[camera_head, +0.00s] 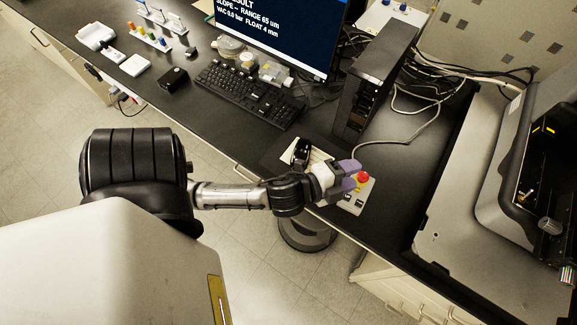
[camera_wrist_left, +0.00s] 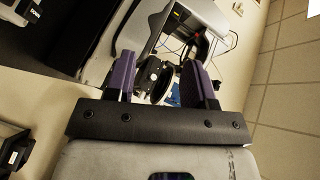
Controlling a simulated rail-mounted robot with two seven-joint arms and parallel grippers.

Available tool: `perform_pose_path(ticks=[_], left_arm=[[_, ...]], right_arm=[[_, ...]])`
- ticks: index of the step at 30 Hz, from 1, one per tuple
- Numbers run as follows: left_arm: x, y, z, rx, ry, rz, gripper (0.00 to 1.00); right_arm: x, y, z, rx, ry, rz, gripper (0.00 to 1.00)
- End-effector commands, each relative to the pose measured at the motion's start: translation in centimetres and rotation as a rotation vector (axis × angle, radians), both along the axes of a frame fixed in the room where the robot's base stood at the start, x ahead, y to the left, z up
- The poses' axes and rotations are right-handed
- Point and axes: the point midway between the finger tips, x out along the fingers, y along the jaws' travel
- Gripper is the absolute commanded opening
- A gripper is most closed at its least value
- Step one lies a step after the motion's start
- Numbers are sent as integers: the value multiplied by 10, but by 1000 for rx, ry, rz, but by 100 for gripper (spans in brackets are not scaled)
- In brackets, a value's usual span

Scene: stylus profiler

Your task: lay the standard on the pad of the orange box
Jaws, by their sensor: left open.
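My left gripper (camera_head: 356,174), with purple fingers, is over the front of the black bench, close to a red button on a pale control panel. It is open, and I see nothing held between its fingers. It also shows in the left wrist view (camera_wrist_left: 162,75), with a dark round part seen between its fingers. I cannot pick out the standard in either view. I cannot pick out the orange box or its pad either. My right gripper is not in view.
A pale panel (camera_head: 352,201) with a red button (camera_head: 363,177) lies by the gripper. A dark computer tower (camera_head: 372,82), keyboard (camera_head: 250,92) and monitor (camera_head: 285,35) stand behind. A large grey instrument (camera_head: 520,150) is at right. Small items, including a black box (camera_head: 173,79), sit at left.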

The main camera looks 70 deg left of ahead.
Motion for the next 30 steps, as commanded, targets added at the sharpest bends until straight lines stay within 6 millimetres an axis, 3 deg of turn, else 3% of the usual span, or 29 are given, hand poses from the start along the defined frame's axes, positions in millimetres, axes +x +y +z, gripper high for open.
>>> perform_pose_path(ticks=[1,4,6,10,14,18,30], left_arm=[[-14,4,-24,-150,126,86,50],[-48,4,-67,-409,366,244,50],[-73,-2,-90,-552,513,342,50],[-115,-16,-117,-740,739,488,50],[-144,-28,-129,-841,883,581,50],[-159,-34,-133,-884,957,626,50],[-161,-35,-134,-890,969,634,50]], right_arm=[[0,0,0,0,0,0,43],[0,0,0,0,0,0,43],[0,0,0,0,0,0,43],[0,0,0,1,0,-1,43],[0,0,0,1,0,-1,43],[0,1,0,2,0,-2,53],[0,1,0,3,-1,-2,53]])
